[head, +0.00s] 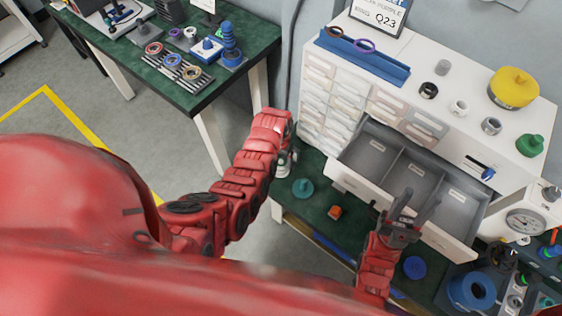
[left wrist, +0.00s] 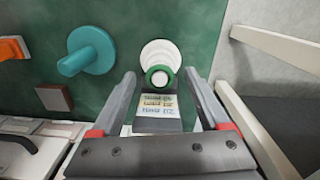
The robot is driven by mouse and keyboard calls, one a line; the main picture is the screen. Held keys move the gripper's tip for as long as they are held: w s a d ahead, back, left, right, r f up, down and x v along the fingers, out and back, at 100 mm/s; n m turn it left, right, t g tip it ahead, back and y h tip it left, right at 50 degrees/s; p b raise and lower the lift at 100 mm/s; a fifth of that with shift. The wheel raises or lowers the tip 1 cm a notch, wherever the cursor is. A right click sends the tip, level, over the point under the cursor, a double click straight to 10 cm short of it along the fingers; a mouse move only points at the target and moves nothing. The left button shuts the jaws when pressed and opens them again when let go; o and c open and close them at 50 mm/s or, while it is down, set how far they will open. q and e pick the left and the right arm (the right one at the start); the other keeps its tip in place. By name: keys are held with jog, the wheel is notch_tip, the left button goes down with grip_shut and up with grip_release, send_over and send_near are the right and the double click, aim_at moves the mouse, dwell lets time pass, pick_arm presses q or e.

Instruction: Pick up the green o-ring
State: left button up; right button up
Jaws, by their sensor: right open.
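The green o-ring (left wrist: 160,77) sits around a white round stepped piece (left wrist: 160,55) on the green bench top, below my left gripper. A small label plate lies beside it. My left gripper (left wrist: 162,84) is open, one finger on each side of the o-ring, with gaps to it; I cannot tell whether the fingertips are level with it. In the head view my left gripper (head: 286,157) points down beside the drawer cabinet and mostly hides the o-ring. My right gripper (head: 415,206) is open and empty over the front of the pulled-out drawer.
A teal knobbed disc (head: 302,187) and an orange piece (head: 335,212) lie near my left gripper. The open grey drawer (head: 440,185) sticks out at right. A blue tray (head: 362,56) with rings tops the white cabinet. Another green table (head: 130,62) stands at back left.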

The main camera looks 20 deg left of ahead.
pick_arm(q)
grip_shut()
jog(key=shift+r, duration=0.1)
notch_tip(320, 180, up, 5)
jog(key=p, duration=0.3)
jog(key=s+d+p, duration=0.3)
jog(key=s+p, duration=0.5)
jog(key=s, duration=0.6)
notch_tip(320, 180, up, 7)
jog(key=s+p, duration=0.1)
jog(key=p, duration=0.2)
jog(key=shift+s+d+r, duration=0.15)
jog(key=shift+s+d, duration=0.1)
jog(key=shift+d, duration=0.1)
